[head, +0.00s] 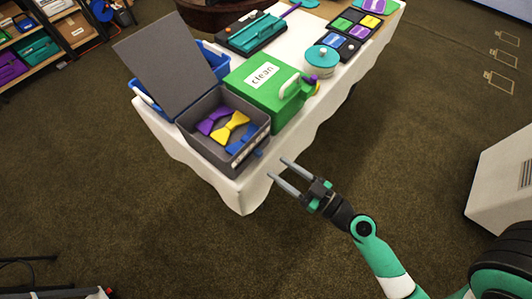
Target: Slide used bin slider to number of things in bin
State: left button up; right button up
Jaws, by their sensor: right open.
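An open grey bin (205,157) with its lid (165,62) raised stands at the near corner of the white-draped table. Inside lie a purple bow tie (212,119), a yellow bow tie (231,128) and a blue bow tie (241,140). A pale marked strip (248,151) runs along the bin's right-hand side, with a small blue piece (258,153) by it that looks like the slider; its exact setting is too small to read. My right gripper (277,169) is open and empty, just off the table corner, right of the bin and apart from it. My left gripper is out of view.
A green box labelled "clean" (262,90) stands right behind the bin, and a blue crate (216,60) is partly hidden behind the lid. A teal round pot (322,57) and a tray of coloured pieces (350,30) are farther back. The carpet (150,220) before the table is clear.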

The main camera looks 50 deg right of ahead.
aim_at(261, 155)
jog(key=w, duration=0.2)
jog(key=w+p, duration=0.1)
jog(key=w, duration=0.2)
jog(key=shift+w+d+r, duration=0.1)
jog(key=shift+w+r, duration=0.05)
jog(key=shift+r, duration=0.05)
jog(key=shift+w+f, duration=0.15)
jog(key=shift+w, duration=0.25)
grip_shut()
dwell(0.8)
